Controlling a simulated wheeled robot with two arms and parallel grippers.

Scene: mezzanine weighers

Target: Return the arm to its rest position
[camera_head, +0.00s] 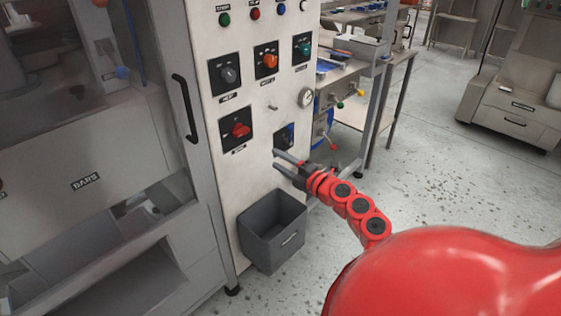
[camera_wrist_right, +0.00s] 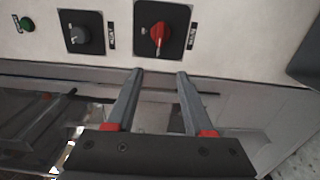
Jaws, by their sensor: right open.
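My right gripper (camera_head: 276,160) is open and empty in front of the light control panel (camera_head: 262,190), below and right of the red rotary switch (camera_head: 238,130). In the right wrist view its two fingers (camera_wrist_right: 158,75) stand apart with nothing between them. I cannot tell whether a fingertip touches the panel. My red right arm (camera_head: 358,208) reaches in from the lower right. My left gripper is not in view.
A grey bin (camera_head: 272,232) hangs low on the panel, just below my gripper. A door handle (camera_head: 186,108) is at the left. A workbench (camera_head: 395,70) stands behind. Open floor lies right.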

